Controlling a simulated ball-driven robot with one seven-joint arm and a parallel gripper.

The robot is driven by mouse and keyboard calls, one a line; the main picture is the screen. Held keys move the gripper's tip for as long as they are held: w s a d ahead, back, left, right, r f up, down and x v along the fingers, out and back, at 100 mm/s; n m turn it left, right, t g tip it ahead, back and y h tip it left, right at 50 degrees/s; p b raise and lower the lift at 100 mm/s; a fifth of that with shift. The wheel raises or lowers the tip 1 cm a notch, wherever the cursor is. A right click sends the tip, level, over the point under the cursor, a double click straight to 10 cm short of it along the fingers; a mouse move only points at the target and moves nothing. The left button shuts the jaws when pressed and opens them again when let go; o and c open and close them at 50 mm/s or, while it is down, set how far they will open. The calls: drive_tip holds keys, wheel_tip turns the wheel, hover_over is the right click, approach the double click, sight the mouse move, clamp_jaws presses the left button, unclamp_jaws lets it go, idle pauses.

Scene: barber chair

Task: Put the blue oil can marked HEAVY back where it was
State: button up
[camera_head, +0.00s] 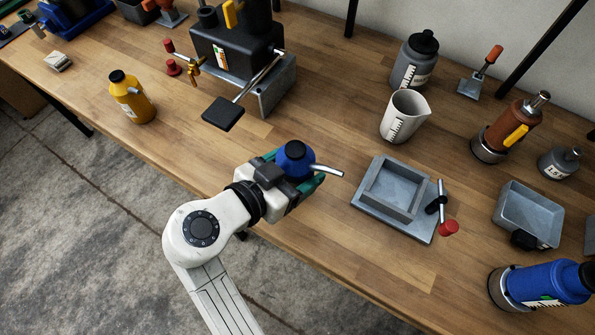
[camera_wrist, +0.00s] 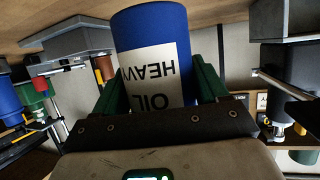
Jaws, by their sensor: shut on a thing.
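The blue oil can (camera_head: 293,160) has a black cap and a thin silver spout that points right. In the wrist view its white label (camera_wrist: 156,82) reads HEAVY OIL, upside down in the picture. My gripper (camera_head: 294,172) is shut on the can, with its green fingers on either side of the can's body. The can is over the front part of the wooden workbench (camera_head: 335,245), left of a grey square tray fixture (camera_head: 365,215). The can's lower part is hidden by my gripper in the head view, so I cannot tell its height above the wood.
A yellow bottle (camera_head: 132,98) stands at the left, and a black machine (camera_head: 233,42) stands behind. A white measuring jug (camera_head: 403,116) and a grey bottle (camera_head: 413,62) stand at the back. Bare wood surrounds the can.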

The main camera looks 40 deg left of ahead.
drive_tip(key=shift+w+f+p, duration=0.15)
drive_tip(key=shift+f+p, duration=0.25)
drive_tip(key=shift+f, duration=1.25)
drive_tip(key=shift+f, duration=0.2)
drive_tip(key=o, duration=1.5)
drive_tip(key=shift+r, duration=0.2)
drive_tip(key=b+v, duration=0.2)
drive_tip(key=v, duration=1)
